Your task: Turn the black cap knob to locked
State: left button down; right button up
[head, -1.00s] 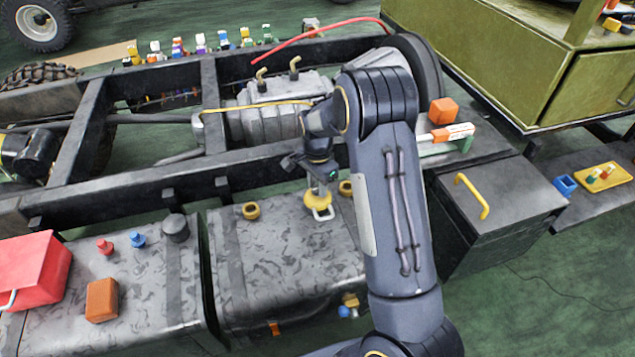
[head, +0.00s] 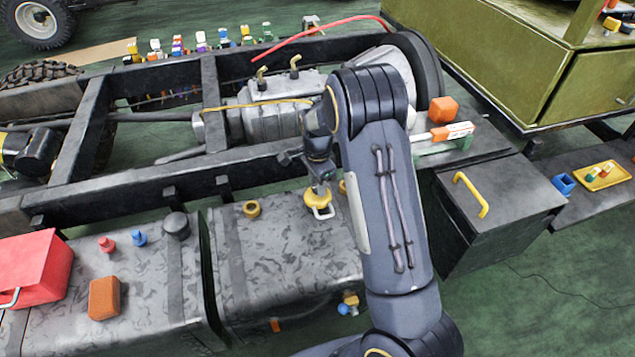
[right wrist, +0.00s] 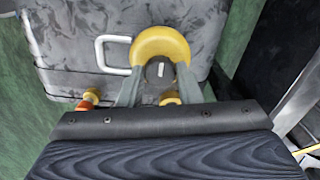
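The black cap knob (right wrist: 160,71) has a white mark, upright in the right wrist view, and sits at the middle of a round yellow cap (right wrist: 158,44) with a white loop handle (right wrist: 108,54) at its left. In the head view this yellow cap (head: 318,199) is on top of the grey tank, with its knob hidden under the gripper. My right gripper (right wrist: 161,80) points down at the cap, its two fingers on either side of the knob. The fingers look apart, with narrow gaps beside the knob. My left gripper is not in view.
The neighbouring tank carries another black cap (head: 176,225), red and blue fittings and an orange block (head: 103,298). A black frame rail (head: 130,194) runs behind the tanks.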

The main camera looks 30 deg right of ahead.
jog(key=o, duration=0.4)
notch_tip(320, 180, up, 8)
jog(key=shift+f, duration=0.1)
dwell(0.7)
jog(key=s+a+r+n+t+y+p, duration=0.4)
jog(key=s+r+n, duration=0.3)
jog(key=s+r, duration=0.75)
jog(key=s+a+r+n+p, duration=0.1)
jog(key=s+a+n, duration=0.3)
jog(key=s, duration=0.3)
jog(key=s+a+r+n+t+p, duration=0.1)
jog(key=s+a+r+n, duration=0.1)
jog(key=s+n, duration=0.3)
jog(key=s+a, duration=0.1)
jog(key=s, duration=0.1)
jog(key=shift+s+a+n+t, duration=0.3)
jog(key=shift+s+a, duration=0.05)
jog(key=shift+a, duration=0.05)
